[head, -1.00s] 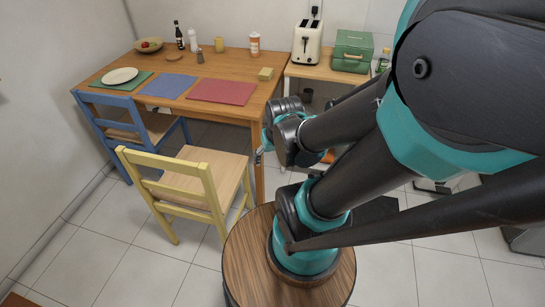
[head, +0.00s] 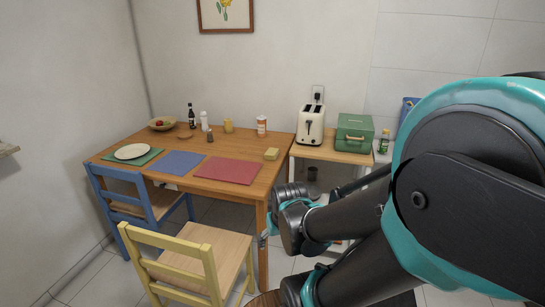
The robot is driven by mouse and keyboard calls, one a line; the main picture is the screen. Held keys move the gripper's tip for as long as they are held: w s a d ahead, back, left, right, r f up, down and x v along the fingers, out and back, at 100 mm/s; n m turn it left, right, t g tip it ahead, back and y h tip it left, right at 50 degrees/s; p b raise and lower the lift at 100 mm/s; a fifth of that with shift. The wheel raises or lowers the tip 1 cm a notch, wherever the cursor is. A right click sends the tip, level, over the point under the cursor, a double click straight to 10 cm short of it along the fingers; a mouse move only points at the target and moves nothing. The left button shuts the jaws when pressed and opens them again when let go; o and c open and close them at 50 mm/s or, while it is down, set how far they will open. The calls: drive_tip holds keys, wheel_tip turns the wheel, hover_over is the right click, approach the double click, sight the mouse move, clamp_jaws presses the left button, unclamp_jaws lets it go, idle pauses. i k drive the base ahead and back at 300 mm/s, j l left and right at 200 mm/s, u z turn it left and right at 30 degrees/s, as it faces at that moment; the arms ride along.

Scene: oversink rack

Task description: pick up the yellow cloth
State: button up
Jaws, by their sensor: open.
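A small yellow block-shaped item (head: 271,154), which looks like the folded yellow cloth, lies on the right end of the wooden table, beside the red placemat. My gripper (head: 264,238) shows only in part, small, at the end of my arm near the table's front right corner. It is open, below and in front of the yellow item and apart from it. My arm's links hide part of the area to its right.
The wooden table (head: 180,139) also holds a red placemat (head: 229,171), a blue placemat, a plate, a bowl and bottles. A yellow chair (head: 218,243) and a blue chair (head: 128,181) stand in front. A toaster (head: 310,125) and green box (head: 354,132) stand on a side table.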

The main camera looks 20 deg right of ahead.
sight(271, 154)
drive_tip(key=i+l, duration=0.2)
drive_tip(key=l, duration=0.25)
drive_tip(key=i+l+z, duration=0.1)
drive_tip(key=i, duration=0.25)
drive_tip(key=i+l+z, duration=0.1)
drive_tip(key=i, duration=0.25)
drive_tip(key=i+j+z, duration=0.1)
drive_tip(key=i+j, duration=0.25)
